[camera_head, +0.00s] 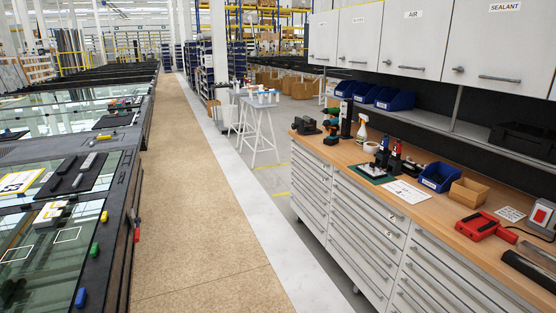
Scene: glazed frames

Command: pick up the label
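Several things here look like a label, and I cannot tell which one is meant. A yellow-edged white card (20,182) with a large dark number lies on the glazed table at the left edge. A white printed sheet (406,191) lies flat on the wooden workbench. A smaller printed white card (510,214) lies farther right on the bench. My gripper is not in view.
The wooden workbench (310,150) with drawers runs along the right, carrying a red tool (485,226), a blue bin (440,177) and a cardboard box (469,192). A glass-topped table (60,275) is on the left. The tan aisle (190,220) between is clear.

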